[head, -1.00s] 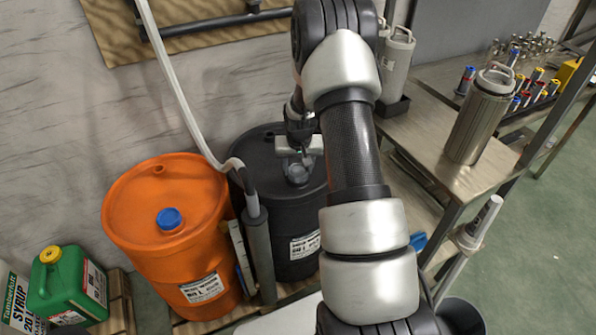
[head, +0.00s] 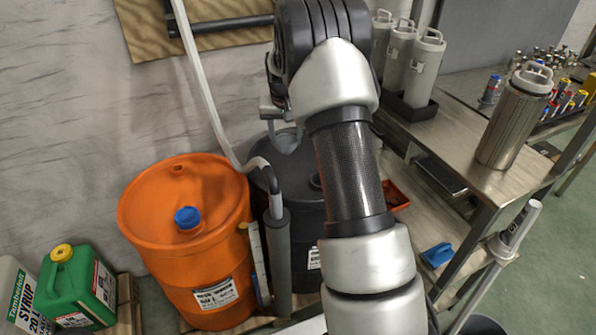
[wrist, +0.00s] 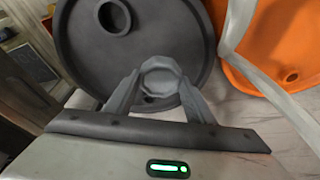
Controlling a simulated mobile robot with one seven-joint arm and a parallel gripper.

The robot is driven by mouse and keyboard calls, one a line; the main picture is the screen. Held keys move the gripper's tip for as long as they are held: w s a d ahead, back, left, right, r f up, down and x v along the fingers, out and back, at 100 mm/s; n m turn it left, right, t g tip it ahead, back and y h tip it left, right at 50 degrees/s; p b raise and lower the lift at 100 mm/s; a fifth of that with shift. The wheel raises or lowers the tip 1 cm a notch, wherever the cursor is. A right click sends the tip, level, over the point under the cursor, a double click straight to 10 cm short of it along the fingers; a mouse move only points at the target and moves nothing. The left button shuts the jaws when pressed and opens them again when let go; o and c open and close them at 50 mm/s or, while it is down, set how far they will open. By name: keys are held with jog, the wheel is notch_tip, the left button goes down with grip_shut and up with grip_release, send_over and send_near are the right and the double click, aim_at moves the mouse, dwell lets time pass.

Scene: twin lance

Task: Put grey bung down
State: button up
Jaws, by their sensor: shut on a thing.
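The grey bung (wrist: 162,78) is a faceted grey cap between the two fingertips of my gripper (wrist: 160,88), which is shut on it. In the head view the bung (head: 286,143) shows small, near the back of the dark grey drum's top. The dark grey drum (head: 306,222) is partly hidden by my arm. Its open bunghole (wrist: 114,17) lies ahead and left of the bung in the wrist view. I cannot tell the gap between bung and lid.
An orange drum (head: 182,240) with a blue bung (head: 188,218) stands left of the grey drum. A pale hose with a dark lance (head: 280,240) runs between them. A metal bench (head: 450,145) with canisters is at right. A green jug (head: 78,285) sits lower left.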

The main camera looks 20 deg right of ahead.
aim_at(282, 149)
jog(key=f, duration=0.1)
jog(key=f+b, duration=0.1)
jog(key=f, duration=0.1)
jog(key=a+f, duration=0.1)
jog(key=f, duration=0.1)
jog(key=shift+w, duration=0.4)
jog(key=shift+f+b, duration=0.7)
jog(key=shift+f, duration=1.75)
jog(key=shift+f, duration=0.2)
jog(key=o, duration=1)
jog(key=shift+r, duration=0.1)
